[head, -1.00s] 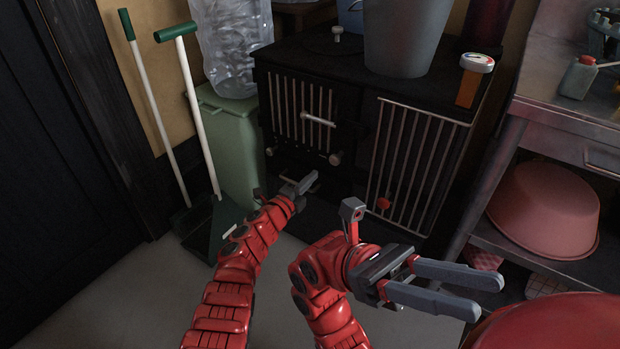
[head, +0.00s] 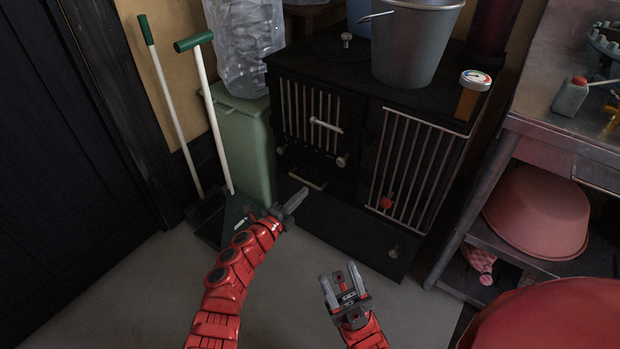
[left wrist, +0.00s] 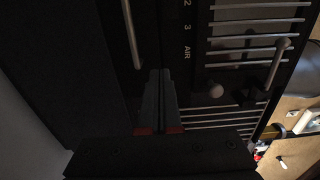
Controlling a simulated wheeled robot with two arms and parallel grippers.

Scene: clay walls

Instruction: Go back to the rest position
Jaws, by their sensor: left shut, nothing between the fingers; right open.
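My left gripper (head: 293,203) is shut and empty, in front of the lower left part of the black stove (head: 350,130). In the left wrist view its two fingers (left wrist: 160,88) lie together, with the stove's bars and knobs beyond them. My right gripper (head: 340,284) is open and empty, low in the middle of the head view above the grey floor. It points away from me, toward the stove, and is apart from everything.
A green bin (head: 242,140), a broom and a dustpan (head: 220,221) stand left of the stove. A grey bucket (head: 418,45) is on the stove. A metal bench (head: 560,150) with a pink basin (head: 537,212) stands at right. A red round surface (head: 550,318) is at lower right. Floor at lower left is clear.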

